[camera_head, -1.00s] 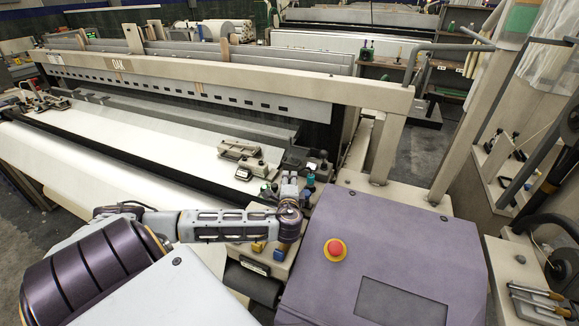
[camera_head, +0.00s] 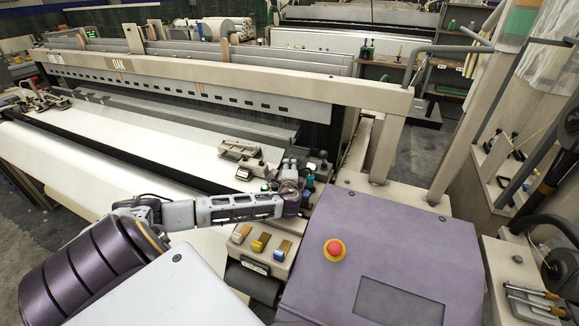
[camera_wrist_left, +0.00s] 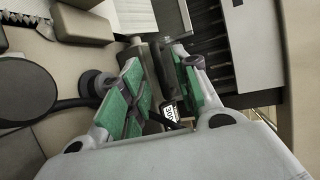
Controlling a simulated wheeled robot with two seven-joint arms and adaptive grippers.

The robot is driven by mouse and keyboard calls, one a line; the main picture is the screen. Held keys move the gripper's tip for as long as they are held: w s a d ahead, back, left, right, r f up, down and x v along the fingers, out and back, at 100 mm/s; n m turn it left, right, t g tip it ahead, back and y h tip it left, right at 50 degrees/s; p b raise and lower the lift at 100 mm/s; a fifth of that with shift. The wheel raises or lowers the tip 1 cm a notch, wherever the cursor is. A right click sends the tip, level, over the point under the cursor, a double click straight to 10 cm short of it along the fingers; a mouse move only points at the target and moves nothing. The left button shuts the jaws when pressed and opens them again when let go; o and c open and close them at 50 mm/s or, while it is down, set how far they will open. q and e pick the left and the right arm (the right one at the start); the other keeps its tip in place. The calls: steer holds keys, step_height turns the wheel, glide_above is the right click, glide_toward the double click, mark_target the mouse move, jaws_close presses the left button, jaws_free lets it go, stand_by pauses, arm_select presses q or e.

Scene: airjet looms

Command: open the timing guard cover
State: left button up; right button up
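A purple-grey machine cover (camera_head: 330,235) with a red round button (camera_head: 335,250) and a dark rectangular panel (camera_head: 400,301) stands at the front right in the head view. It looks closed; I cannot tell whether it is the timing guard cover. My left gripper (camera_head: 289,167) is left of the cover's upper edge, above small fittings at the loom's right end. In the left wrist view the green-padded fingers (camera_wrist_left: 163,88) are apart, with grey and dark parts visible between and beyond them. I cannot tell whether they touch anything. My right gripper is not in view.
A row of coloured push buttons (camera_head: 260,243) lies left of the cover. Small knobs (camera_head: 323,160) stand close beside the left gripper. The loom's long beam (camera_head: 220,75) runs behind. Tools lie on a bench (camera_head: 517,275) at the right.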

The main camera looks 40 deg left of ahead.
arm_select(q)
steer(key=shift+x, duration=0.95)
jaws_close()
